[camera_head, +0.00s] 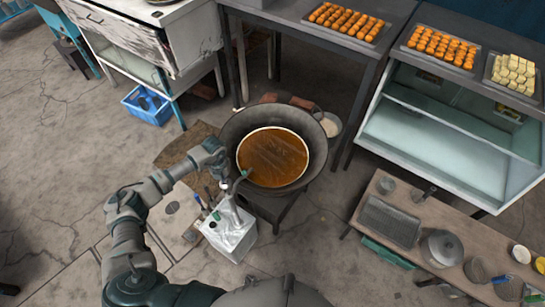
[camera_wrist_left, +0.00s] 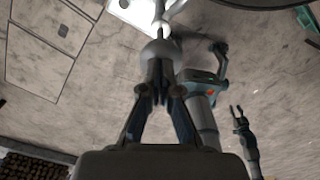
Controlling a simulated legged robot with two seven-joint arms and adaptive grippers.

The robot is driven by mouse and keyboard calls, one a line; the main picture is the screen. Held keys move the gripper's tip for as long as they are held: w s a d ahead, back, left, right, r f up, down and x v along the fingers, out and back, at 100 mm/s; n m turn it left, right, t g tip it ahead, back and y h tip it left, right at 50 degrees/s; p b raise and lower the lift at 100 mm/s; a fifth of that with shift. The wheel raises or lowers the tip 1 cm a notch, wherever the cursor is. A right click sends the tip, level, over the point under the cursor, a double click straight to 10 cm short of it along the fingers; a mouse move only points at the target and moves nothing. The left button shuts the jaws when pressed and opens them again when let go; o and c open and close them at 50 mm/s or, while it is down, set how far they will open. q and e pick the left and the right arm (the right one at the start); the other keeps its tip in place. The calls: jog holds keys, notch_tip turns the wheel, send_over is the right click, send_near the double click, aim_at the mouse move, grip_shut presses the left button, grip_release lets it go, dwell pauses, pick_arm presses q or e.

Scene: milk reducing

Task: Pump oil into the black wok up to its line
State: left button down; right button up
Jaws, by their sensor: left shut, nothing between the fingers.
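The black wok (camera_head: 313,170) stands on a low stand in the middle of the head view. Brown-orange oil (camera_head: 272,155) lies in it, edged by a pale ring line (camera_head: 247,139). A white oil container (camera_head: 228,238) stands at the wok's lower left, with a pump on top. A green spout tip (camera_head: 246,173) reaches over the wok's left rim. My left gripper (camera_head: 224,180) is above the pump, shut and empty. In the left wrist view, its closed fingers (camera_wrist_left: 160,92) point at the pale pump head (camera_wrist_left: 160,50); contact is unclear.
A worktable (camera_head: 408,190) with a pan and pots stands at the right. Counters with food trays (camera_head: 345,22) are at the back. A blue crate (camera_head: 148,104) sits on the floor at the left. In the left wrist view, a two-pronged arm end (camera_wrist_left: 239,115) shows, too small to judge.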

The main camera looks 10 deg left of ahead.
pick_arm(q)
jog(key=shift+s+f+b, duration=0.1)
jog(key=shift+f+b, duration=1.7)
jog(key=shift+f, duration=0.9)
jog(key=shift+f+b, duration=0.6)
jog(key=shift+f, duration=0.45)
pick_arm(e)
notch_tip(320, 180, down, 5)
pick_arm(q)
jog(key=shift+r, duration=0.3)
jog(key=shift+r+p, duration=0.35)
jog(key=shift+p, duration=0.1)
notch_tip(320, 180, up, 4)
jog(key=p, duration=0.2)
jog(key=shift+f+p, duration=0.25)
jog(key=shift+p, duration=0.05)
notch_tip(320, 180, up, 5)
jog(key=p, duration=0.3)
jog(key=shift+f, duration=0.15)
pick_arm(e)
notch_tip(320, 180, up, 7)
jog(key=shift+w, duration=0.15)
pick_arm(q)
jog(key=shift+f, duration=0.1)
pick_arm(e)
jog(key=shift+f, duration=0.1)
